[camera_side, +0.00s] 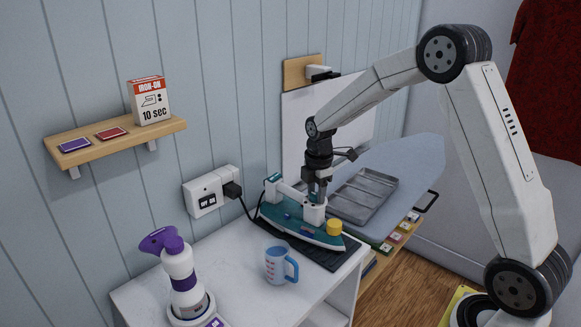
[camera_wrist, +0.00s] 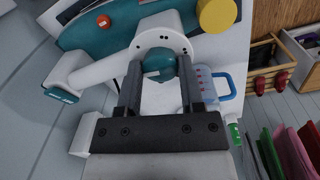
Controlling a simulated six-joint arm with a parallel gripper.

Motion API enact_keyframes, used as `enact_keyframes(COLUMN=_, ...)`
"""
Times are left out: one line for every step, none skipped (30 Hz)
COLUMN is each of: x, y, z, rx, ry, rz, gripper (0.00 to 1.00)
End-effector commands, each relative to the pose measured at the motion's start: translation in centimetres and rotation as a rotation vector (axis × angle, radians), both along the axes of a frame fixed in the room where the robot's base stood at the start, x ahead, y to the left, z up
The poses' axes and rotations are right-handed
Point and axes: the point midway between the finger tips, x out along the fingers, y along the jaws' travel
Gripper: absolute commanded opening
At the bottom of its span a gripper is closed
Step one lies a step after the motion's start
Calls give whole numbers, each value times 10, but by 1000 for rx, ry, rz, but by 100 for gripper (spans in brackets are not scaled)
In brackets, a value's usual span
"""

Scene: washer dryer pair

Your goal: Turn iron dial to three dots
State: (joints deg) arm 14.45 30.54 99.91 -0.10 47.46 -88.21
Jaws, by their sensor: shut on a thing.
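The teal and white iron (camera_side: 290,220) lies on a dark ribbed mat on the white cabinet. In the wrist view its white collar (camera_wrist: 163,37) carries small dark dots, and the round teal dial (camera_wrist: 160,60) sits in front of it. My gripper (camera_wrist: 160,76) has one dark finger on each side of the dial and is shut on it. A pale mark shows on the dial's near side. I cannot tell which dot group it lines up with. In the side view my gripper (camera_side: 317,190) points down onto the iron, and the dial is hidden.
A blue measuring cup (camera_side: 276,265) stands close in front of the iron. A purple and white spray bottle (camera_side: 180,275) stands at the front left. A metal tray (camera_side: 363,194) lies behind. A yellow knob (camera_side: 334,227) rises from the iron beside my gripper.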

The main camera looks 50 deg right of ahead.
Motion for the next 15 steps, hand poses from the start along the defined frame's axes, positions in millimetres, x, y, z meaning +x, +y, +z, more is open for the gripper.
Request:
enact_keyframes(x=0, y=0, z=1, rx=0, ry=-1, rz=-29, gripper=0)
enact_keyframes(x=0, y=0, z=1, rx=0, ry=-1, rz=-51, gripper=0)
enact_keyframes(x=0, y=0, z=1, rx=0, ry=-1, rz=-80, gripper=0)
enact_keyframes(x=0, y=0, z=1, rx=-1, ry=-1, rz=-102, gripper=0)
enact_keyframes(x=0, y=0, z=1, rx=0, ry=-1, rz=-126, gripper=0)
enact_keyframes(x=0, y=0, z=1, rx=1, ry=-1, rz=-160, gripper=0)
enact_keyframes(x=0, y=0, z=1, rx=0, ry=-1, rz=-186, gripper=0)
enact_keyframes(x=0, y=0, z=1, rx=0, ry=-1, rz=-213, gripper=0)
enact_keyframes(x=0, y=0, z=1, rx=0, ry=-1, rz=-249, gripper=0)
enact_keyframes(x=0, y=0, z=1, rx=0, ry=-1, rz=-277, gripper=0)
enact_keyframes(x=0, y=1, z=1, rx=0, ry=-1, rz=-306, gripper=0)
enact_keyframes(x=0, y=1, z=1, rx=0, ry=-1, rz=-344, gripper=0)
enact_keyframes(x=0, y=1, z=1, rx=0, ry=-1, rz=-372, gripper=0)
enact_keyframes(x=0, y=1, z=1, rx=0, ry=-1, rz=-400, gripper=0)
enact_keyframes(x=0, y=1, z=1, rx=0, ry=-1, rz=-439, gripper=0)
